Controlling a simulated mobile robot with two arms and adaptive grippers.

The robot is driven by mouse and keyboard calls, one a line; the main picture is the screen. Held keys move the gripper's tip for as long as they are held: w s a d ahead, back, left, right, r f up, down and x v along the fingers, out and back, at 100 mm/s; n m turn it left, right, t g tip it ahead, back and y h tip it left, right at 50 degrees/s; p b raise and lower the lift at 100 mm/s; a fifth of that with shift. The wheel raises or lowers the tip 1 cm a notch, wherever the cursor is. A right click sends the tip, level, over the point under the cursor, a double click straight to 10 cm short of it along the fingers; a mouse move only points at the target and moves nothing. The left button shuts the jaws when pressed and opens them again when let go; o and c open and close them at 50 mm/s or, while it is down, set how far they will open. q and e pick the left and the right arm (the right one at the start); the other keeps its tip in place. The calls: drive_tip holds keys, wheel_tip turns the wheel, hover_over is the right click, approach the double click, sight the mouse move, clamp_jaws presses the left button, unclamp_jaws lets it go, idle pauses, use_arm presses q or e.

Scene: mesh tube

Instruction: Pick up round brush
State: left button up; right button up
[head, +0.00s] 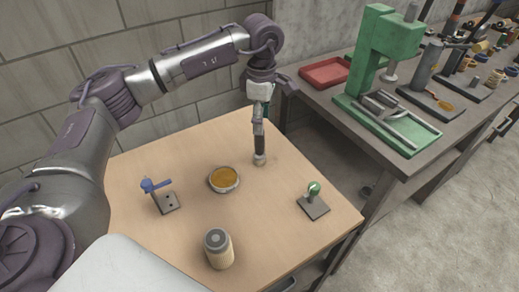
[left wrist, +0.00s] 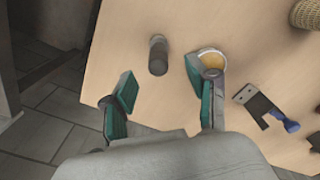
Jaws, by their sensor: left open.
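A small dark upright cylinder with a grey end, which looks like the round brush (head: 259,157), stands on the wooden table near its far edge. It also shows in the left wrist view (left wrist: 158,56), ahead of the gap between my fingers. My left gripper (head: 262,114) points down above and close to it in the head view. Its teal-padded fingers (left wrist: 160,84) are open, with nothing held between them. In the head view the arm and gripper overlap the cylinder's top, so I cannot tell the exact gap. My right gripper is out of view.
A round dish of amber material (head: 224,179) sits close left of the cylinder. A blue-handled piece on a plate (head: 158,195), a tan capped jar (head: 218,250) and a green-knobbed stand (head: 313,200) share the table. A workbench with a green press (head: 385,60) adjoins at right.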

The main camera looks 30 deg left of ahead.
sight(260, 139)
use_arm(q)
drive_tip(key=shift+w+f, duration=0.1)
drive_tip(key=shift+f, duration=1)
drive_tip(key=shift+a+f+p, duration=0.15)
drive_tip(key=shift+f+p, duration=0.15)
drive_tip(key=shift+f, duration=0.3)
drive_tip(key=f, duration=0.3)
drive_tip(key=shift+a+f+p, duration=0.2)
drive_tip(key=shift+f+p, duration=0.1)
drive_tip(key=shift+p, duration=0.1)
drive_tip(key=shift+f, duration=0.3)
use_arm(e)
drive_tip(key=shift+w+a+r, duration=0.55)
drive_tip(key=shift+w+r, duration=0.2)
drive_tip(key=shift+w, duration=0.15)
use_arm(q)
clamp_jaws()
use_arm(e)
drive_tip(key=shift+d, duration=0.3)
